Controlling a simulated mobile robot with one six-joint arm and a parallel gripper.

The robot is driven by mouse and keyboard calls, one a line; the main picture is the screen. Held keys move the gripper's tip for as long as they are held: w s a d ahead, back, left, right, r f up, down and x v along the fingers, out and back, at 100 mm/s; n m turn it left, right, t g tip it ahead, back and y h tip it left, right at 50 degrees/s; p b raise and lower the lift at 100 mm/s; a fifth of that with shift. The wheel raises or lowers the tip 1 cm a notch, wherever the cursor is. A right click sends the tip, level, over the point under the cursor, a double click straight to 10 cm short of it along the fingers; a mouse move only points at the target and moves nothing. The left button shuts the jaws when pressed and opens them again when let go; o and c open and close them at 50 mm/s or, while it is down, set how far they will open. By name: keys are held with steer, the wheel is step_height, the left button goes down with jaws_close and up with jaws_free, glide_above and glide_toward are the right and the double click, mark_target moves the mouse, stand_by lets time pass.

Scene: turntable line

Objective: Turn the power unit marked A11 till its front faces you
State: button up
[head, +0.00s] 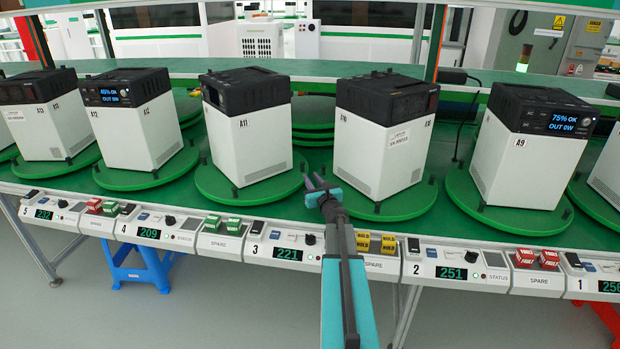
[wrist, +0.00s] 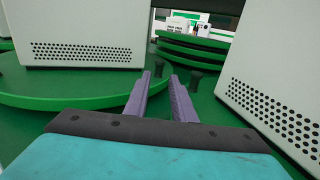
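The power unit A11 (head: 265,145) is a white box with a black top on a green turntable (head: 215,191). Its A11 label is on the right visible face. The narrow left face has a dark panel (head: 213,96), seen at a slant. In the wrist view, the white vented box at left (wrist: 85,30) appears to be A11, with its turntable (wrist: 60,97) below. My gripper (head: 314,182) is open and empty, low between this turntable and the one to the right. Its purple fingers (wrist: 158,98) point toward a black peg (wrist: 159,66); contact cannot be told.
Unit A10 (head: 380,150) stands close on my gripper's right; its vented side (wrist: 275,85) fills the right of the wrist view. Units A12 (head: 135,130) and A9 (head: 520,165) stand farther out. A control strip with station display 3 (head: 288,254) runs along the front.

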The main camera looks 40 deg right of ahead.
steer(key=shift+v, duration=1.05)
